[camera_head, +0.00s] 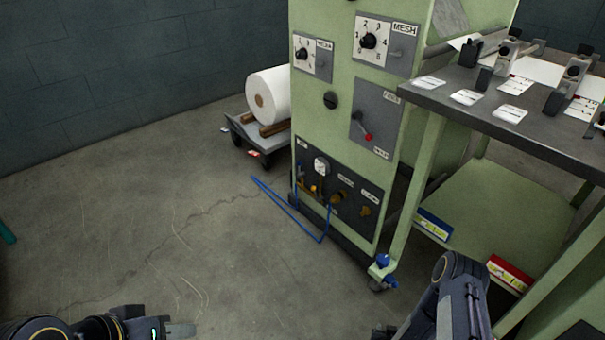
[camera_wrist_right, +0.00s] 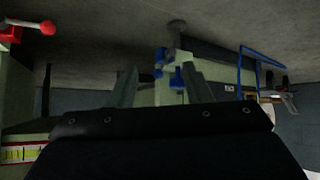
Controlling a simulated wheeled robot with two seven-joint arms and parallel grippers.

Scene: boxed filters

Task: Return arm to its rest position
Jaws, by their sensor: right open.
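My left gripper (camera_head: 178,330) shows at the bottom left of the head view, low over the floor. Only part of it is in frame, and its jaw gap cannot be made out. My right arm (camera_head: 460,295) rises from the bottom edge in the head view, in front of the green stand; its gripper cannot be made out there. In the right wrist view, the right gripper (camera_wrist_right: 158,84) has its two fingers apart with nothing held between them. A blue fitting shows behind the gap.
A green machine (camera_head: 342,110) with dials stands in the middle. The green table (camera_head: 540,140) at right carries clamps and cards on top. A blue box (camera_head: 433,226) and a red box (camera_head: 510,273) sit on its lower shelf. A white roll (camera_head: 270,93) lies on a cart. Left floor is mostly clear.

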